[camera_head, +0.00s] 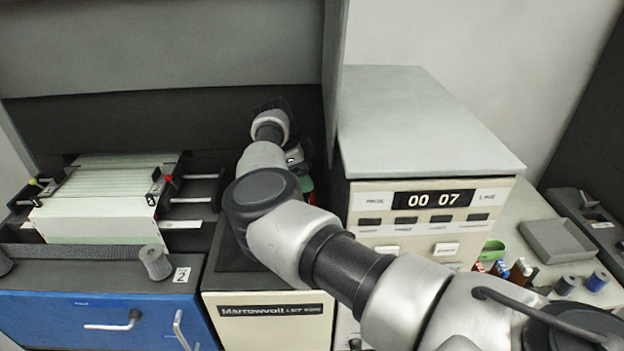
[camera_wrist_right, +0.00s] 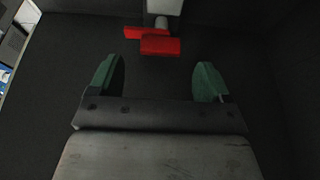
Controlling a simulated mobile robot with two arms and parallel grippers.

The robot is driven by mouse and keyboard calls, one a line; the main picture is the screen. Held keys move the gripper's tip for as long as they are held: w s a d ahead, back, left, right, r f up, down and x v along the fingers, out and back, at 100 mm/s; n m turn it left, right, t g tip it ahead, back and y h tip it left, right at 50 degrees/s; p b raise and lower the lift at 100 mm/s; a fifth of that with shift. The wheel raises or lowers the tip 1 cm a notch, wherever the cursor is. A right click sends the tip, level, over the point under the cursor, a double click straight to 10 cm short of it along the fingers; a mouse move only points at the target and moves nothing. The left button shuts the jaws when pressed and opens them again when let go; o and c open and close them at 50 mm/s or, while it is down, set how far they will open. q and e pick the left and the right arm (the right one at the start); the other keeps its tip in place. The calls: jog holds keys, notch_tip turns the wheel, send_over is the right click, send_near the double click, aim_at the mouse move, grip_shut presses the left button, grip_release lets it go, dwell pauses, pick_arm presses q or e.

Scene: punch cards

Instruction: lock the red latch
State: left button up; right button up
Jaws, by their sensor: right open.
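The red latch (camera_wrist_right: 160,46) shows in the right wrist view as two short red bars on a pale post, against a dark surface. My right gripper (camera_wrist_right: 157,78) has its two green fingers spread wide with nothing between them. The latch lies beyond the fingertips, roughly centred between them, and appears apart from them. In the head view my right arm reaches to the dark recess left of the cream console, and only a little green of the gripper shows behind the arm. The latch is not clearly visible there. My left gripper is not in view.
The cream console (camera_head: 430,130) stands right of the arm. A card tray (camera_head: 100,200) with white cards is at left, above a blue drawer front (camera_head: 60,315). A grey bin (camera_head: 562,240) and small coloured items lie at right.

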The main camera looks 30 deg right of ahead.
aim_at(313, 198)
jog(key=shift+p+x, duration=0.5)
jog(key=shift+x, duration=1.7)
jog(key=shift+c, duration=0.4)
jog(key=c, duration=0.9)
jog(key=shift+o, duration=0.2)
jog(key=shift+f+m+y+b, duration=0.15)
jog(key=shift+m+y+b, duration=0.15)
jog(key=shift+m+b, duration=0.6)
jog(key=m+g+b, duration=0.1)
jog(key=m+b, duration=0.1)
jog(key=b, duration=0.2)
jog(key=shift+w+d+m+y, duration=0.1)
jog(key=shift+d+m+y, duration=0.05)
jog(key=shift+m+y, duration=0.25)
jog(key=shift+m+g+y+b, duration=0.3)
jog(key=shift+m+y+b, duration=0.1)
jog(key=shift+m+b, duration=0.8)
jog(key=shift+r+m+y+b, duration=0.25)
jog(key=shift+m+y+b, duration=0.15)
jog(key=shift+m+b, duration=0.5)
